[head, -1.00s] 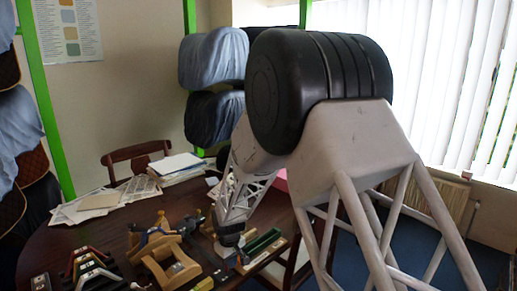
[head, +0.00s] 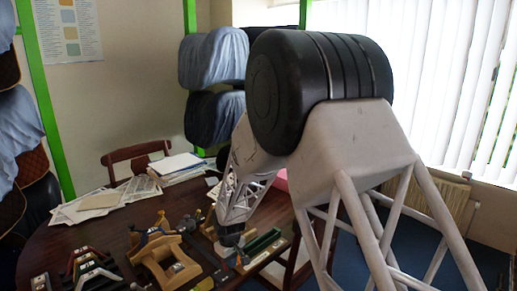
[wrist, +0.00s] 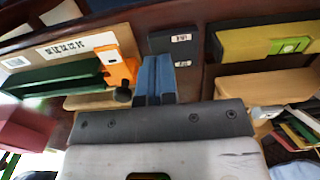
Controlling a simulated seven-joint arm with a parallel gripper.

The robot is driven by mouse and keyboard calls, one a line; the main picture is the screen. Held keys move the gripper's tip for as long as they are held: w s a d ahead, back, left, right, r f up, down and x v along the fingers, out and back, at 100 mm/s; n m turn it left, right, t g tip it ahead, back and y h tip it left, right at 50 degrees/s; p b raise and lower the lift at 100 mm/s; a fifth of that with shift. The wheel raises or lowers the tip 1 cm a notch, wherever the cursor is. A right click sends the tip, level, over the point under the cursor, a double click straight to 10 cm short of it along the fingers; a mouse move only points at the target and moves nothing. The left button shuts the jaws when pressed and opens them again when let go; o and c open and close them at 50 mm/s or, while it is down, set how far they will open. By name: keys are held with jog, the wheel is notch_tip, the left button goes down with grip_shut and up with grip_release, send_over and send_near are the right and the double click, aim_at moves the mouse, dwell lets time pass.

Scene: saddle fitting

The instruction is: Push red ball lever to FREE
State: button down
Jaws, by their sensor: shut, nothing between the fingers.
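My gripper (wrist: 152,80) shows in the wrist view as two blue fingers pressed together, with nothing between them. Left of the fingertips is an orange block (wrist: 115,65) with a white label, at the end of a green channel (wrist: 50,82). A dark round knob (wrist: 122,93) sits close beside the fingers; I cannot tell whether they touch. I cannot make out a red ball or the word FREE in either view. In the head view the gripper is low over the table beside the green channel (head: 262,242), its tips small and partly hidden.
A wooden saddle-like stand (head: 168,262) is left of the gripper on the dark table (head: 40,245). Several coloured brackets (head: 90,268) lie farther left. Papers (head: 100,202) cover the back. In the wrist view, a dark labelled block (wrist: 175,45) and a yellow-green block (wrist: 262,42) lie ahead.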

jog(key=shift+s+d, duration=0.1)
jog(key=shift+r, duration=0.1)
dwell(0.4)
notch_tip(320, 180, up, 7)
dwell(1.1)
dwell(0.3)
jog(key=s+d+r+m+t, duration=0.1)
jog(key=s+d+r+m, duration=0.3)
jog(key=s+d+r, duration=1.3)
jog(key=s+d+r+m, duration=0.1)
jog(key=s+d, duration=0.2)
jog(key=s, duration=0.4)
jog(key=s+d+r+m+t, duration=0.1)
jog(key=s+d, duration=0.3)
jog(key=s, duration=0.4)
jog(key=s+d+r+m, duration=0.2)
jog(key=s+d+m, duration=0.1)
jog(key=s, duration=0.4)
jog(key=shift+s+d+r+t, duration=0.3)
jog(key=shift+d+r, duration=0.05)
jog(key=shift+d, duration=0.15)
